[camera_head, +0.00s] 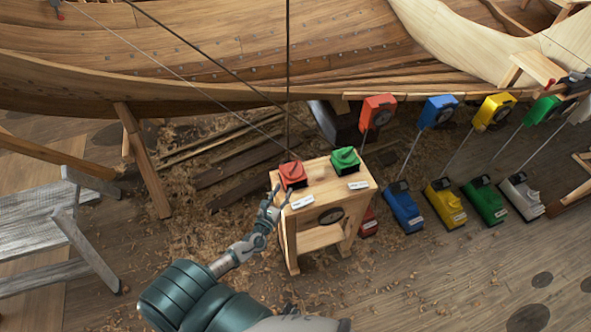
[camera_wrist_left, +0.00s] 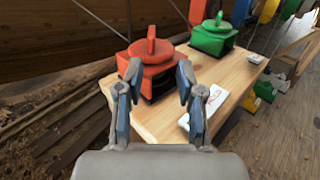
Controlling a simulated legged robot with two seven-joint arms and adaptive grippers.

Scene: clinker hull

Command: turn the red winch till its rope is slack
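The red winch (camera_head: 292,174) sits on the left part of a small wooden stand (camera_head: 331,238). A dark rope (camera_head: 288,80) runs up from around the winch's place toward the top of the head view. In the left wrist view the red winch (camera_wrist_left: 150,66) has an upright red handle on a round cap. My left gripper (camera_head: 273,194) is at the stand's left front edge. Its fingers (camera_wrist_left: 155,88) are apart and empty, just in front of the winch and partly overlapping it in view. I cannot tell whether they touch it. My right gripper is not in view.
A green winch (camera_head: 345,160) stands to the right on the same stand, with white labels (camera_head: 303,201) in front. Several coloured devices on poles and floor bases, such as the blue base (camera_head: 404,208), stand to the right. The wooden hull (camera_head: 200,45) rises behind. Grey steps (camera_head: 45,235) stand left.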

